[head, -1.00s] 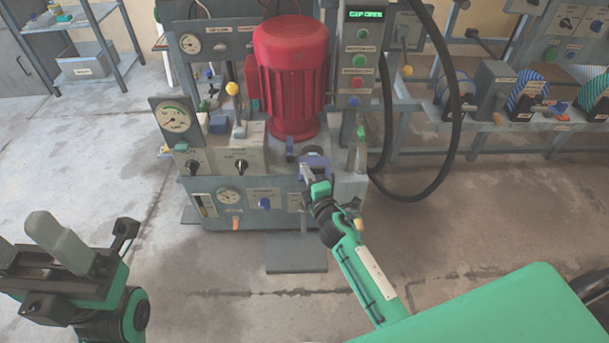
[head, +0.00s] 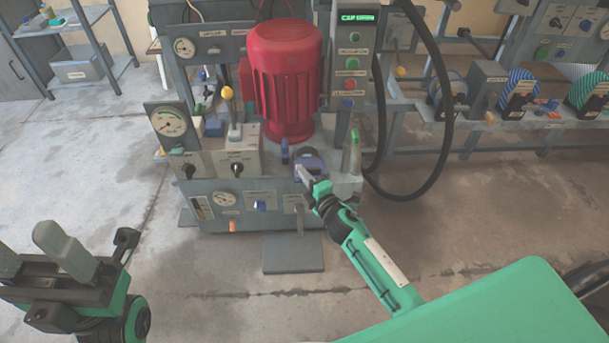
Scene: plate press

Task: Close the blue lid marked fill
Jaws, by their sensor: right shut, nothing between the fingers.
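The blue lid (head: 315,169) is on the deck of the grey machine, at the front right of the red motor. A dark round part shows just behind it; whether the lid is raised or down is too small to tell. My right gripper (head: 303,174) is shut and empty, its tip at the lid's front edge. It overlaps the lid in the picture, and I cannot tell whether it touches. The label "fill" is not readable. My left gripper (head: 38,252) is open and empty at the lower left, far from the machine.
The red motor (head: 286,75) stands behind the lid. A green-topped lever (head: 354,150) is at its right. A button column with a green display (head: 357,18), blurred, rises behind. A black hose (head: 449,130) hangs at right. The floor in front is mostly clear.

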